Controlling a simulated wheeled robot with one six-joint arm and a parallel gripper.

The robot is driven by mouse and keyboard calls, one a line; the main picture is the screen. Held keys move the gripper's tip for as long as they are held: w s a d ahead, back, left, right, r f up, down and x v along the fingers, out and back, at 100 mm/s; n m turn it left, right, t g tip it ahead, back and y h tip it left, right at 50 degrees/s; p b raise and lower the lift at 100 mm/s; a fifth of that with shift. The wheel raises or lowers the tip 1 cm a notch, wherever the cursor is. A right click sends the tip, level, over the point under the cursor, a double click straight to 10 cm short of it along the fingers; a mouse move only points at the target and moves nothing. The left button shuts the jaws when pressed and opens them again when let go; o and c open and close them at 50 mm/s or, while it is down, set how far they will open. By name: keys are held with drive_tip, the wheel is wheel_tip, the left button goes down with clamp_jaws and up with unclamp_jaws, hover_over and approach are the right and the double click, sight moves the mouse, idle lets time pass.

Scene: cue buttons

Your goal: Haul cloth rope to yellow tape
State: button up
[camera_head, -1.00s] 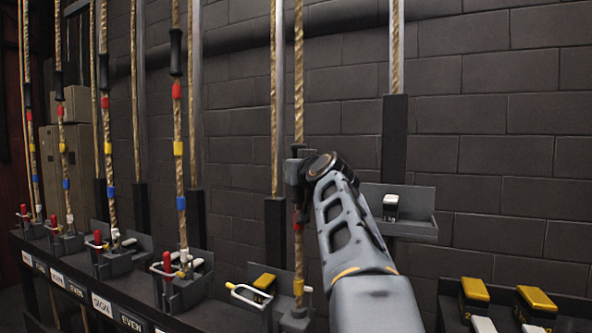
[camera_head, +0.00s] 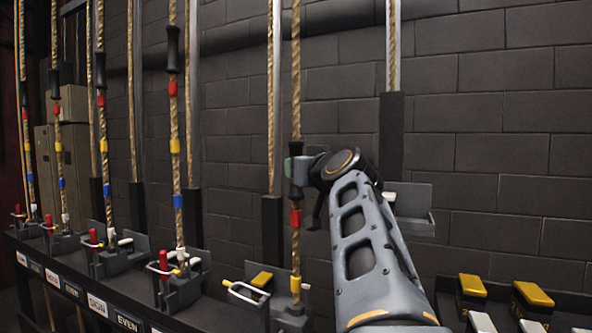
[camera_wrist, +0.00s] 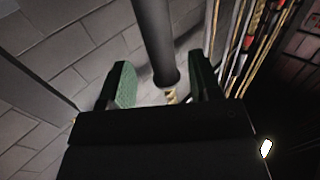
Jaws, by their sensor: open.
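The rope (camera_head: 297,90) at my gripper hangs upright, with red tape (camera_head: 296,216) below the gripper and yellow tape (camera_head: 296,285) lower, at its lock. I cannot read which rope is the cloth one. My gripper (camera_head: 296,168) is open around this rope, above the red tape. In the wrist view a dark sleeve (camera_wrist: 155,45) passes between the two spread green-padded fingers (camera_wrist: 160,88), with a gap on each side. A bit of rope (camera_wrist: 171,96) shows under the sleeve. In the head view the gripper hides most of the sleeve.
Several similar ropes (camera_head: 174,130) with dark sleeves and coloured tapes stand to the left. A grey box (camera_head: 410,205) is behind my arm. Yellow-topped blocks (camera_head: 533,294) are lower right.

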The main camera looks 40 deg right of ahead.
drive_tip(key=v, duration=0.7)
drive_tip(key=shift+r, duration=0.1)
idle(0.8)
